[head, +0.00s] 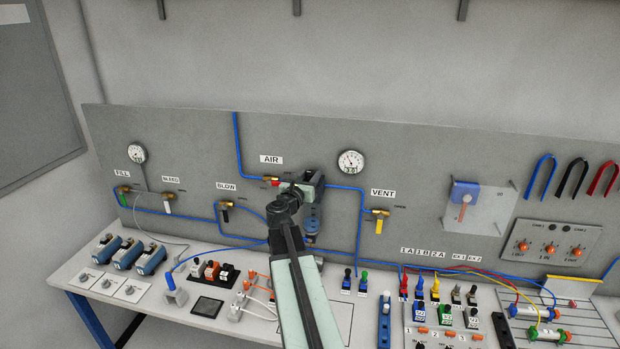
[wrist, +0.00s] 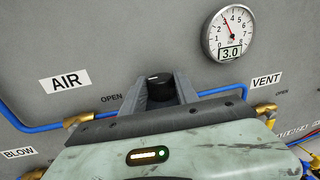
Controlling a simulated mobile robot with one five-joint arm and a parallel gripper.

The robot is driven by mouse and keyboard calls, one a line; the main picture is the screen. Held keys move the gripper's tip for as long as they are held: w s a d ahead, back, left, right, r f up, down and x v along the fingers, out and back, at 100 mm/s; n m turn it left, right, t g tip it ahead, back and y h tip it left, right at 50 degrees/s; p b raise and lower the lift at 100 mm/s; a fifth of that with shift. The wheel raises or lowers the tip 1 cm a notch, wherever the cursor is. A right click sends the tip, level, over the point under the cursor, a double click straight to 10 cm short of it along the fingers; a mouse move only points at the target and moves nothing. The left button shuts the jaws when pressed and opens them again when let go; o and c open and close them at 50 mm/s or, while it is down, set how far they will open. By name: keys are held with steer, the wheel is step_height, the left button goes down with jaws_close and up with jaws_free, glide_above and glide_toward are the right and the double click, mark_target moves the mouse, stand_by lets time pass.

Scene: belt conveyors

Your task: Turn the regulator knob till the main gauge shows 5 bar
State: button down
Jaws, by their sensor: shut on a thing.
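The regulator knob (wrist: 159,79) is black with a pale mark on top. It sits between the two grey fingers of my gripper (wrist: 166,90), which is shut on it. The main gauge (wrist: 228,33) is a round white dial at the upper right of the wrist view, with a red needle near 3 and a display reading 3.0. In the head view the same gauge (head: 351,162) is on the panel, right of my gripper (head: 306,187). My gripper and arm hide the knob and part of the regulator there; its blue lower part (head: 313,222) shows.
A yellow VENT valve (head: 378,217) is to the right and a red-handled AIR valve (head: 273,182) to the left. Blue tubing (head: 238,150) runs along the panel. A second gauge (head: 137,153) is at far left. The bench below holds several fittings and switches.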

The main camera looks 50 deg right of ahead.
steer(key=m+g, duration=0.2)
steer(key=g, duration=0.2)
steer(key=w+m+g+h, duration=0.1)
steer(key=m+g, duration=0.2)
steer(key=g, duration=0.1)
steer(key=shift+w+d+m+g, duration=0.1)
steer(key=shift+w+m+g, duration=0.1)
steer(key=shift+m+g, duration=0.1)
steer(key=m+g, duration=0.3)
steer(key=g, duration=0.1)
steer(key=shift+w+d+g+y, duration=0.1)
steer(key=shift+g+y, duration=0.3)
steer(key=shift+m+g+y, duration=0.5)
steer(key=shift+m+g, duration=0.4)
steer(key=shift+g, duration=0.3)
steer(key=shift+m+g+y, duration=0.3)
steer(key=shift+g, duration=0.1)
